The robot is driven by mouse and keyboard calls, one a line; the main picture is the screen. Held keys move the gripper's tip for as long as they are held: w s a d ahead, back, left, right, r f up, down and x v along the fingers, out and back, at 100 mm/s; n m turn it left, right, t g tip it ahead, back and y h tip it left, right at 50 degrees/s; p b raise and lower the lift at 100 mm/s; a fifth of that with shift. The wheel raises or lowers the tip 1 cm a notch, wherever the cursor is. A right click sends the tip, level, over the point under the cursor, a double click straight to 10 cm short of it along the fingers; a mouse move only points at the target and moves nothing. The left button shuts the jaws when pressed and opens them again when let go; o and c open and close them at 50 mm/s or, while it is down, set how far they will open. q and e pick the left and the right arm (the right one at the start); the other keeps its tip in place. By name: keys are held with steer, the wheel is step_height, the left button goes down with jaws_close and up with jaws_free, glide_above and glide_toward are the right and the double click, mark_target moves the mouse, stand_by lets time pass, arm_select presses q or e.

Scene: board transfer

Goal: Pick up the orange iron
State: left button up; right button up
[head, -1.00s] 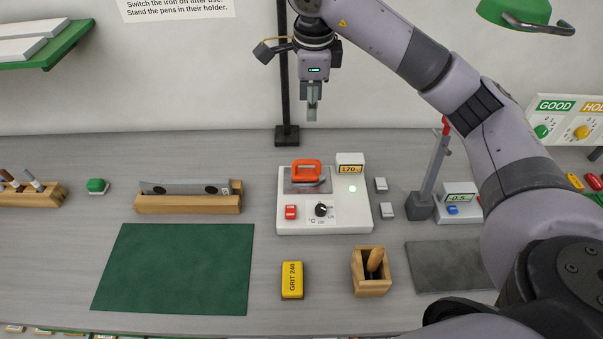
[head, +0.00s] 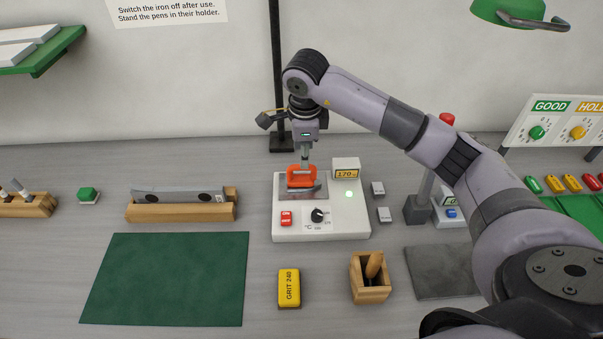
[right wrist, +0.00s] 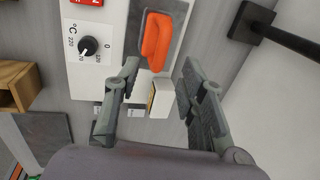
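The orange iron (head: 301,177) rests on the metal plate of the white heating station (head: 345,226). Its orange handle (right wrist: 165,38) also shows in the right wrist view. My right gripper (head: 304,163) points down right above the iron's handle in the head view. In the right wrist view my right gripper (right wrist: 159,68) has its two fingers spread wide, with the handle lying beyond and between the fingertips. Nothing is held. Whether the fingers touch the iron cannot be told. My left gripper is not in view.
A black post (head: 276,80) stands close behind. A yellow GRIT 240 block (head: 289,288) and a wooden box (head: 370,279) lie in front. A green mat (head: 165,280) is bare.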

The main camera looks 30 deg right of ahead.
mark_target(304, 175)
steer(key=shift+w+f, duration=0.1)
steer(key=shift+f, duration=0.8)
steer(key=shift+w+f+p, duration=0.15)
steer(key=shift+f+p, duration=0.4)
steer(key=shift+p, duration=0.2)
steer(key=f+p, duration=0.1)
steer(key=w+f+p, duration=0.1)
steer(key=f, duration=0.1)
steer(key=shift+d+f, duration=0.1)
steer(key=shift+f, duration=0.6)
jaws_close()
steer(key=shift+r, duration=0.1)
